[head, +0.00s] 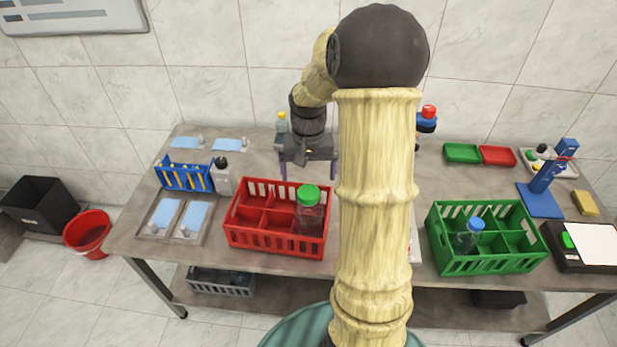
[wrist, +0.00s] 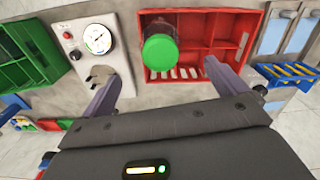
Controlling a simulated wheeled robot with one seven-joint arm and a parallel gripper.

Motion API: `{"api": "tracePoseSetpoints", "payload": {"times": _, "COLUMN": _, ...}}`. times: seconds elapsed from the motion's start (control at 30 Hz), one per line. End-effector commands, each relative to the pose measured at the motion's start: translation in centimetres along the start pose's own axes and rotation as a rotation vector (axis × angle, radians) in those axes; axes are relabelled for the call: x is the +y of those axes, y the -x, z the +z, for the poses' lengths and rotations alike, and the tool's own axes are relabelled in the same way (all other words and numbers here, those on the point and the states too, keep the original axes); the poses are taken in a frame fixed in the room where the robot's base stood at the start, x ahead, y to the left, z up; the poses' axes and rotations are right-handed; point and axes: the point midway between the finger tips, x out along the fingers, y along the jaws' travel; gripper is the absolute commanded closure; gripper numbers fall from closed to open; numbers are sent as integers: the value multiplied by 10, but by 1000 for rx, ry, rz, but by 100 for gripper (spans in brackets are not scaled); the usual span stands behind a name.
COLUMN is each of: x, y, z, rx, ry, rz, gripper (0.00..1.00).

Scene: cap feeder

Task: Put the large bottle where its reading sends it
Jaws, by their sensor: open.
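The large bottle, clear with a green cap (head: 308,194), stands upright in the right part of the red crate (head: 275,243). In the wrist view the green cap (wrist: 163,52) shows large, and the clear body is partly visible above it. My gripper (head: 308,170) is open and empty, behind and above the red crate in the head view. In the wrist view its fingers (wrist: 162,78) are spread to either side of the cap, apart from it. A white gauge panel (wrist: 72,47) with a round dial (wrist: 97,40) stands beside the red crate; its needle reading is too small to tell.
A green crate (head: 468,266) with a blue-capped bottle (head: 467,238) stands at right. A black-capped bottle (head: 222,177) and a blue rack (head: 183,178) stand left. Small green (head: 462,153) and red (head: 497,156) trays lie back right. My arm hides the table's middle.

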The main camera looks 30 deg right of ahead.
Motion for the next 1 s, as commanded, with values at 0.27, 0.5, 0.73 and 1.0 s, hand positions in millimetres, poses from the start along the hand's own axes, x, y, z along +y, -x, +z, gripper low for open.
{"api": "tracePoseSetpoints", "payload": {"times": 0.27, "x": 0, "y": 0, "z": 0, "rx": 0, "ry": 0, "rz": 0, "gripper": 3}}
{"api": "tracePoseSetpoints", "payload": {"times": 0.5, "x": -3, "y": 0, "z": 3, "rx": 4, "ry": 11, "rz": 0, "gripper": 3}}
{"api": "tracePoseSetpoints", "payload": {"times": 0.73, "x": -37, "y": 9, "z": 56, "rx": 73, "ry": 168, "rz": -2, "gripper": 3}}
{"api": "tracePoseSetpoints", "payload": {"times": 1.0, "x": -65, "y": 14, "z": 152, "rx": 200, "ry": 414, "rz": -40, "gripper": 3}}
